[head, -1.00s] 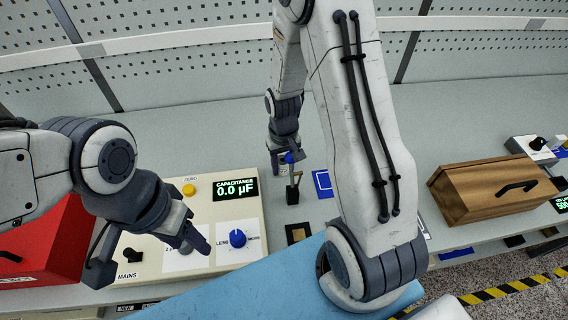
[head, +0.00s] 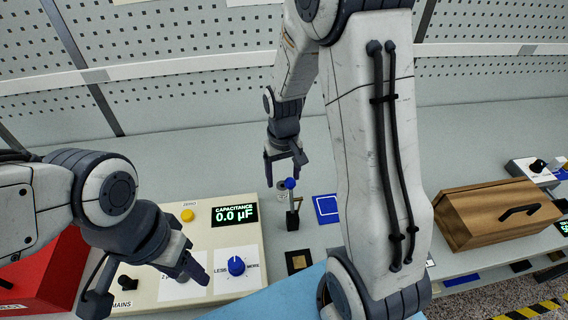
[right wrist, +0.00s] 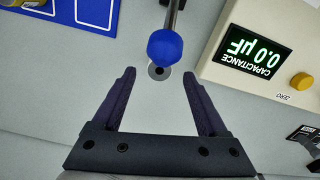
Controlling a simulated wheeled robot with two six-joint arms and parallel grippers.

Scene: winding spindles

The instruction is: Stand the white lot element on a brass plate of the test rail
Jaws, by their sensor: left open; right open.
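A small pale round piece (head: 281,187) with a dark centre stands on the bench beside the blue-knobbed lever; it may be the white lot element, but it is partly hidden. In the right wrist view the pale round piece (right wrist: 158,73) shows just behind the blue ball (right wrist: 165,47). My right gripper (head: 286,168) is open and empty above it, the piece lying between the fingertips in the picture. A dark block with a brass-coloured plate (head: 298,262) sits nearer me. My left gripper (head: 188,272) is open over the meter's front panel.
The cream capacitance meter (head: 215,250) reads 0.0 µF. The lever with the blue ball (head: 291,184) rises close to my right gripper. A blue outlined square (head: 327,208) lies to its right. A wooden box (head: 490,215) stands right, a red case (head: 45,270) left. The bench behind is clear.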

